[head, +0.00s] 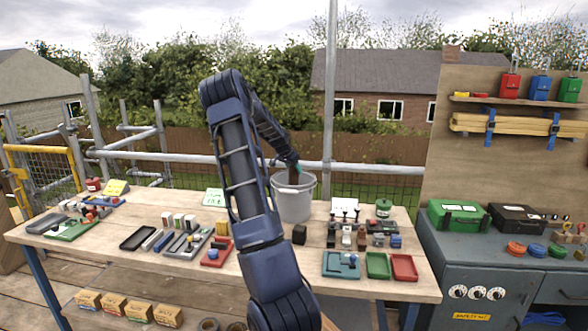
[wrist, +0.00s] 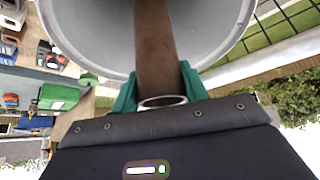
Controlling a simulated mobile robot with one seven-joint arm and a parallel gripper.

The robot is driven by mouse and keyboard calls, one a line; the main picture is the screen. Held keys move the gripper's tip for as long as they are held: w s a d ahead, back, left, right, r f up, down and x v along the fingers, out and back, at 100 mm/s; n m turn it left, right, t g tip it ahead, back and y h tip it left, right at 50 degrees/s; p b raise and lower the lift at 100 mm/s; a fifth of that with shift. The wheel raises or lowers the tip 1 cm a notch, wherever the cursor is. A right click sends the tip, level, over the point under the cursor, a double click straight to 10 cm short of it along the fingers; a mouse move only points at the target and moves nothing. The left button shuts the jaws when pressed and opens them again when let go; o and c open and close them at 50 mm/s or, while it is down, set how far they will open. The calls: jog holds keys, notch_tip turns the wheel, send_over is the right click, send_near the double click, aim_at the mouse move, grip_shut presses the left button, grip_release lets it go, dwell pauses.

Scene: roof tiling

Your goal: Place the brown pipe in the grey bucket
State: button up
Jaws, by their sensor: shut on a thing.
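The grey bucket (head: 294,205) stands upright toward the back of the wooden workbench. Its open mouth and wall (wrist: 85,32) fill the top of the wrist view. My gripper (head: 287,163) is above the bucket's mouth, its teal fingers (wrist: 158,88) shut on the brown pipe near one end. The brown pipe (wrist: 155,48) points away from my gripper into the bucket's opening. In the head view only a short brown piece of the pipe (head: 293,176) shows at the rim; its lower end is hidden by the bucket wall.
The workbench (head: 120,262) bears trays, blocks and small parts on both sides of the bucket. A dark brown cube (head: 299,234) sits just in front of it. A scaffold pole (head: 329,110) rises behind. A grey cabinet (head: 500,270) with green and black cases stands at right.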

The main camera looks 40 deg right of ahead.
aim_at(291, 178)
jog(key=o, duration=1.3)
jog(key=shift+s+a, duration=0.25)
jog(key=shift+a, duration=0.65)
jog(key=shift+s+a, duration=0.2)
jog(key=shift+a, duration=0.65)
jog(key=shift+s+a, duration=0.25)
jog(key=shift+a, duration=0.65)
jog(key=s+a+r+n+t+y, duration=0.15)
jog(key=s+a+r, duration=0.3)
jog(key=a, duration=0.45)
jog(key=s+a+r+n+y, duration=0.2)
jog(key=s+a+r+n, duration=0.15)
jog(key=s+a, duration=0.4)
jog(key=s+a+r+n+t+y, duration=0.15)
jog(key=s+a+r, duration=0.3)
jog(key=a, duration=0.65)
jog(key=s+a+n, duration=0.3)
jog(key=s+a, duration=0.2)
jog(key=s, duration=0.2)
jog(key=s+a+n+y, duration=0.1)
jog(key=s+a+n, duration=0.1)
jog(key=s+a, duration=0.4)
jog(key=s+a+r+n, duration=0.1)
jog(key=s+a+n, duration=0.2)
jog(key=s, duration=0.6)
jog(key=shift+s+a+r+n, duration=0.1)
jog(key=shift+s+a+n, duration=0.1)
jog(key=shift+a, duration=0.45)
jog(key=shift+s+a+n, duration=0.15)
jog(key=shift+a, duration=0.5)
